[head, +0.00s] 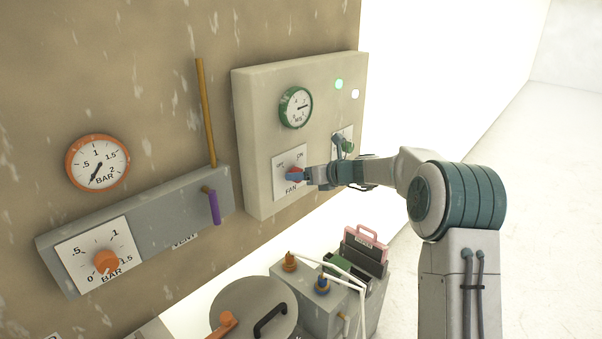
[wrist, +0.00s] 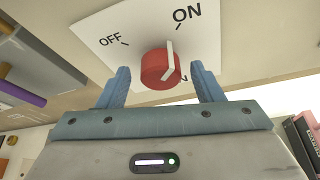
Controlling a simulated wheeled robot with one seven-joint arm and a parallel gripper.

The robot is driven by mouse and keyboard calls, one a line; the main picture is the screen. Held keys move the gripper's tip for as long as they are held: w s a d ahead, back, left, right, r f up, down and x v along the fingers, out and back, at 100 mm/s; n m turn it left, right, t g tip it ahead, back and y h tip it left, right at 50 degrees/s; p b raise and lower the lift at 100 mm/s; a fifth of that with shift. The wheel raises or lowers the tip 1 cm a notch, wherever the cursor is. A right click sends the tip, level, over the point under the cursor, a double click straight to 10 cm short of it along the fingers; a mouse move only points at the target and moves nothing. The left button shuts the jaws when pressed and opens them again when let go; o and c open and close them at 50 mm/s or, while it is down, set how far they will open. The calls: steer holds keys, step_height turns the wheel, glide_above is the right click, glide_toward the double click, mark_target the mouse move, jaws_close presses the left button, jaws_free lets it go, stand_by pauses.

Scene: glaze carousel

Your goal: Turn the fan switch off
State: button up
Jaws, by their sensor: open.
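The fan switch is a red round knob (wrist: 158,70) with a white pointer bar, on a white plate (wrist: 98,38) marked OFF and ON. Its pointer is turned to the ON mark. In the head view, the knob (head: 294,172) shows on the pale panel, partly covered by my gripper (head: 308,177). In the wrist view, my gripper's blue fingers (wrist: 160,67) are open, one on each side of the knob, with gaps visible between them and it. Whether the tips reach past the knob's face is hard to tell.
The panel (head: 252,110) also carries a green-rimmed gauge (head: 296,107), a lit green lamp (head: 339,84), a white lamp (head: 355,94) and another switch (head: 346,145) close above my wrist. A purple lever (head: 214,207) is at left. A lidded pot (head: 250,300) stands below.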

steer(key=shift+w+a+f, duration=0.2)
steer(key=shift+w+a, duration=0.05)
steer(key=shift+a, duration=0.2)
steer(key=c, duration=1)
steer(key=shift+o, duration=0.2)
